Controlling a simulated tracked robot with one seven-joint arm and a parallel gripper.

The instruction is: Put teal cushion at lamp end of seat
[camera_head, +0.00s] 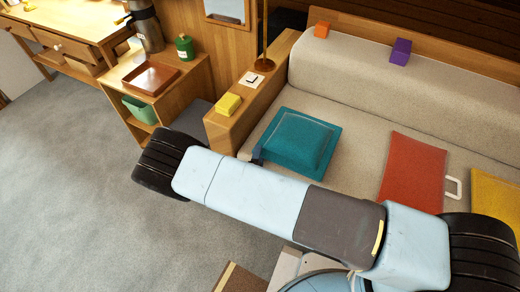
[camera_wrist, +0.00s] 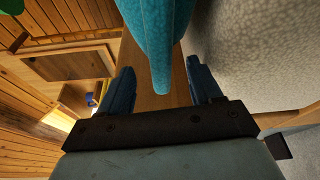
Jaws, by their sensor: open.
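The teal cushion (camera_head: 296,142) appears to lie flat on the sofa seat (camera_head: 346,148), close to the wooden arm with the lamp (camera_head: 264,64). Only a small dark part of my gripper (camera_head: 256,154) shows, at the cushion's left corner; my arm hides the rest. In the wrist view my gripper (camera_wrist: 160,66) is open, with one blue finger on each side of the teal cushion (camera_wrist: 157,35). The cushion's edge reaches between the fingers, with gaps visible on both sides.
A red cushion (camera_head: 412,172) and a yellow cushion (camera_head: 497,199) lie farther right on the seat. A yellow block (camera_head: 228,104) sits on the wooden arm. A side shelf (camera_head: 190,85) stands left.

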